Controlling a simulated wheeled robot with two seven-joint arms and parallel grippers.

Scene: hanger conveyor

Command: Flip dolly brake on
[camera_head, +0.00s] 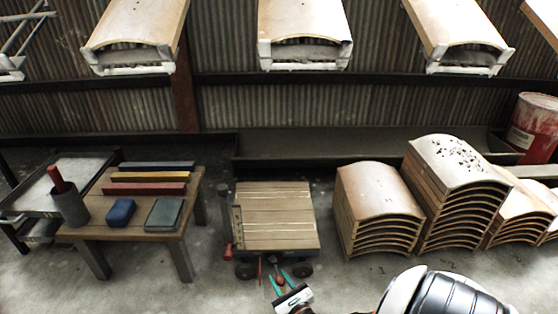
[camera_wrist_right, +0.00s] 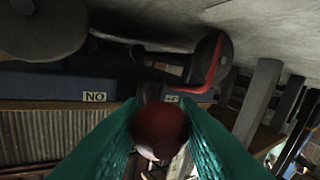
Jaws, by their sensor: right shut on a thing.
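The dolly (camera_head: 278,215) has a wooden slat deck and stands on the floor at the middle of the head view. My right gripper (camera_head: 280,277) is at its front edge, with green fingers closed around a dark red ball knob (camera_wrist_right: 158,128). In the wrist view the fingers (camera_wrist_right: 158,135) touch the knob from both sides. The knob's stem is mostly hidden. A label (camera_wrist_right: 95,97) on the dolly's side reads "NO" in this upturned view. A red bent part (camera_wrist_right: 217,68) sits by a wheel (camera_wrist_right: 215,55). My left gripper is not in view.
A wooden table (camera_head: 150,235) with blocks and a cup stands left of the dolly. Stacks of curved wooden panels (camera_head: 375,205) stand to its right. A red drum (camera_head: 533,127) is at the far right. Panels (camera_head: 305,30) hang above. Bare floor lies in front.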

